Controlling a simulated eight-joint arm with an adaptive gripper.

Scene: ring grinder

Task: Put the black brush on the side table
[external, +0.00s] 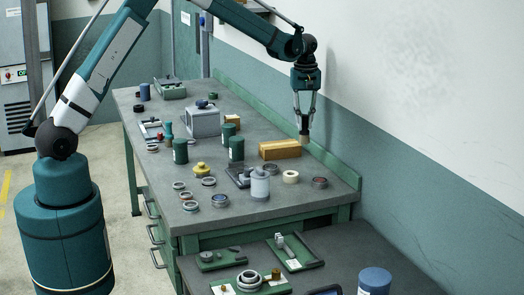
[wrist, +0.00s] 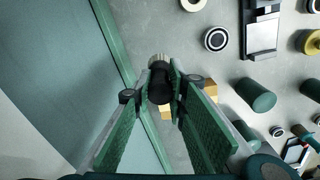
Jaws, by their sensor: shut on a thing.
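My gripper (external: 304,108) is shut on the black brush and holds it above the back edge of the workbench. In the wrist view the brush (wrist: 158,88) sits between the two fingers, with a black body and a pale tip. The side table (external: 365,240) is the lower dark surface at the front right, apart from the brush.
The workbench (external: 150,103) carries a wooden block (external: 280,149) near the gripper, dark green cylinders (external: 236,148), a grey bottle (external: 260,184) and several rings. Green trays (external: 293,252) and a blue cylinder (external: 374,282) stand on the side table. A wall runs behind the bench.

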